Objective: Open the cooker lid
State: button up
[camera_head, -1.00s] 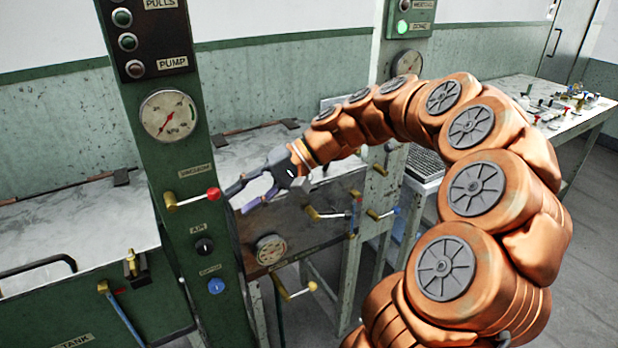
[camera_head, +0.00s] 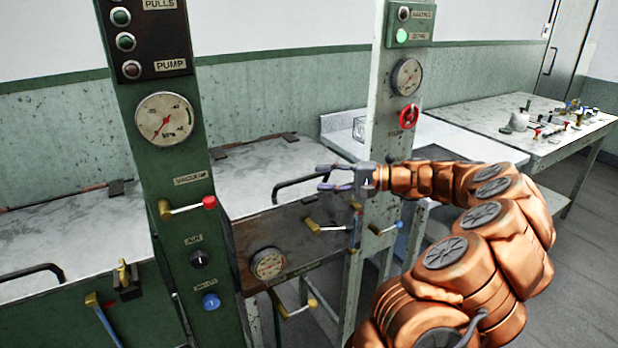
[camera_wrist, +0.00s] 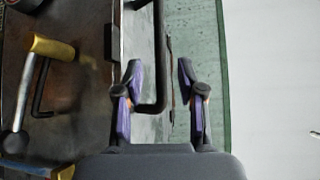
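The middle unit, which I take to be the cooker, has a dark front (camera_head: 240,245) with a round gauge. Its pale, stained lid (camera_head: 255,160) lies flat and closed. A black bar handle (camera_head: 295,182) runs along the lid's front edge. My gripper (camera_head: 321,178) is open at the right end of this handle. In the wrist view my gripper (camera_wrist: 160,72) has its purple-padded fingers apart, with the handle (camera_wrist: 161,45) passing between them in the picture. I see no finger closed on it. Whether the fingers touch the handle or hover above it cannot be told.
A green post (camera_head: 150,150) with gauge and levers stands left. A pale post (camera_head: 383,125) with a red wheel (camera_head: 408,116) stands close to my wrist. Brass levers (camera_head: 325,226) stick out below my gripper. A worktable (camera_head: 470,110) stands at the right.

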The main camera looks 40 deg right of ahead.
aim_at(312, 177)
jog(key=shift+x, duration=2.4)
jog(key=shift+c, duration=0.3)
grip_shut()
